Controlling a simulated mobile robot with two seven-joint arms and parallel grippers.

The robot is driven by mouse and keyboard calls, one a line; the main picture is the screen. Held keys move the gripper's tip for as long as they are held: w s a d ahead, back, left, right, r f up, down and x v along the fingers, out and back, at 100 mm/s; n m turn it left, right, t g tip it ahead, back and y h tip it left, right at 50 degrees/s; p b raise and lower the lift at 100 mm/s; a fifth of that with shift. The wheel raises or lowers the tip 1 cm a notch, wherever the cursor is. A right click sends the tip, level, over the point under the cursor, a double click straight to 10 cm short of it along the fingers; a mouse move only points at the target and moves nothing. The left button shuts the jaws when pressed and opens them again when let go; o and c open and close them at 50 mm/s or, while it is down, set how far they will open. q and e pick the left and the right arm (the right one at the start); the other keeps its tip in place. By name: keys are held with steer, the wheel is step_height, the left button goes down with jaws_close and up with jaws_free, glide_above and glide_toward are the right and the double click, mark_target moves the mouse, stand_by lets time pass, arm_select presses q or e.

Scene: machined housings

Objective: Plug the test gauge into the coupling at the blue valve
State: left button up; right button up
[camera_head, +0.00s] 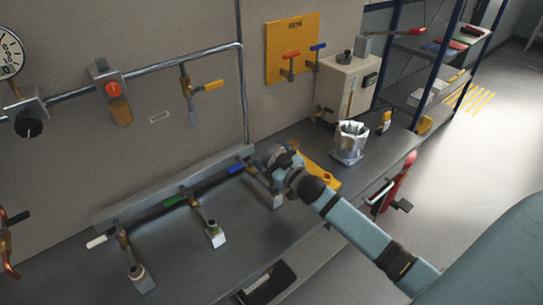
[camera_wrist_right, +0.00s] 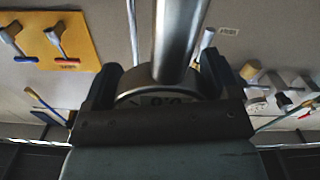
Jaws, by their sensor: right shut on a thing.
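The test gauge, a round grey body with a partly visible dial (camera_wrist_right: 160,99) and a thick metal stem, sits between the fingers of my right gripper (camera_wrist_right: 158,85). In the head view my right gripper (camera_head: 284,164) is shut on it, above the bench just right of the blue valve. The blue valve's handle (camera_head: 239,167) is on the rail at the bench's back. Its branch ends in a pale coupling (camera_head: 277,201), just below my gripper and partly hidden. The gauge looks apart from the coupling, but the exact gap cannot be told. My left gripper is not in view.
Green (camera_head: 174,201) and white (camera_head: 97,241) valves with similar branches stand left along the rail. A yellow object (camera_head: 322,173) lies behind my arm. A metal canister (camera_head: 350,142) and a beige box (camera_head: 345,85) stand to the right. The front left bench is mostly clear.

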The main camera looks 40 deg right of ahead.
steer(key=shift+f, duration=0.25)
steer(key=o, duration=0.9)
steer(key=shift+s, duration=0.1)
steer(key=shift+s+d+b, duration=0.15)
steer(key=shift+s+b, duration=0.25)
steer(key=shift+s, duration=1.85)
steer(key=shift+s+d+b, duration=0.2)
steer(key=shift+s+b, duration=0.15)
steer(key=shift+s, duration=1.95)
steer(key=shift+s+d+b, duration=0.15)
steer(key=shift+s+b, duration=0.25)
steer(key=shift+s, duration=1.85)
steer(key=shift+f, duration=0.1)
steer(key=s+a+f+g+p, duration=0.1)
steer(key=s+a+f+g, duration=0.1)
steer(key=s+a+f, duration=0.2)
steer(key=s+a+f+g+y+p, duration=0.1)
steer(key=s+a+f+g+p, duration=0.1)
steer(key=s+a+f, duration=0.3)
steer(key=s+a+f+m+g+p, duration=0.1)
steer(key=s+a+f+g+p, duration=0.1)
steer(key=a+f, duration=0.4)
steer(key=shift+s+a+f+g+y, duration=0.15)
steer(key=shift+s+a+f+g, duration=0.1)
steer(key=shift+s+a, duration=0.45)
steer(key=shift+s+a+f+g+y, duration=0.15)
steer(key=shift+s+a+g, duration=0.1)
steer(key=shift+s+a, duration=0.4)
